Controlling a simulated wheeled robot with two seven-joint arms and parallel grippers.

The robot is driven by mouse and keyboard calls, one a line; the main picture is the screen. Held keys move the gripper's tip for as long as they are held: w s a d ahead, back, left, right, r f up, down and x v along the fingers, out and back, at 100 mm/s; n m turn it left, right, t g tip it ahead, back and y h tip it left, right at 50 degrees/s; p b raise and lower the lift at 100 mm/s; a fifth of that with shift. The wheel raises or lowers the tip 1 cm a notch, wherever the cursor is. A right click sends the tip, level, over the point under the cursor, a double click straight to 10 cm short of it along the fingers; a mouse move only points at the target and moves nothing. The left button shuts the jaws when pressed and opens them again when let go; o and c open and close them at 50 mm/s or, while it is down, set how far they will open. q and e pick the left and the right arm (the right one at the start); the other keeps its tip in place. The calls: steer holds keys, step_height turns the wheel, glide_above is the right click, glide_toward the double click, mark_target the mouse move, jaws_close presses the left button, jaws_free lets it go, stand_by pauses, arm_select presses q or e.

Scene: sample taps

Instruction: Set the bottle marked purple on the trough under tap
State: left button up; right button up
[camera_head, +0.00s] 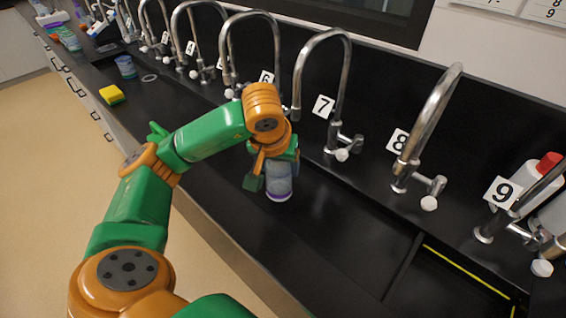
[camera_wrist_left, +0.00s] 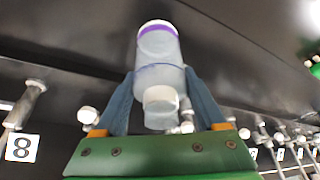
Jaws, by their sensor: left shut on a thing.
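The bottle with a purple band (camera_head: 279,183) is pale and translucent. It is in my left gripper (camera_head: 270,165), which is shut around its upper part; the purple band shows near its base. In the left wrist view the bottle (camera_wrist_left: 158,75) sits between the two fingers, its cap towards the camera. In the head view it is over the black trough surface (camera_head: 330,230), left of and in front of tap 7 (camera_head: 345,90). I cannot tell whether its base touches the surface. Tap 8 (camera_head: 425,120) stands further right. My right gripper is not in view.
Tap 6 (camera_head: 228,55) stands behind my left arm, and tap 9 (camera_head: 520,205) is at the far right. A yellow sponge (camera_head: 111,94), a blue-toned bottle (camera_head: 126,67) and a ring (camera_head: 149,78) are at the left. The black surface right of the held bottle is clear.

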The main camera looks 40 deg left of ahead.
arm_select(q)
steer(key=shift+w+a+f, duration=0.2)
steer(key=shift+w, duration=0.3)
steer(key=shift+w+a+f, duration=0.15)
steer(key=shift+w, duration=0.3)
steer(key=shift+w+a+f+p, duration=0.45)
steer(key=shift+w+f+p, duration=0.1)
steer(key=shift+w+f, duration=0.3)
steer(key=shift+w+a+f, duration=0.1)
steer(key=shift+w+f, duration=0.1)
steer(key=shift+f, duration=0.05)
steer(key=shift+f, duration=0.15)
steer(key=o, duration=1.3)
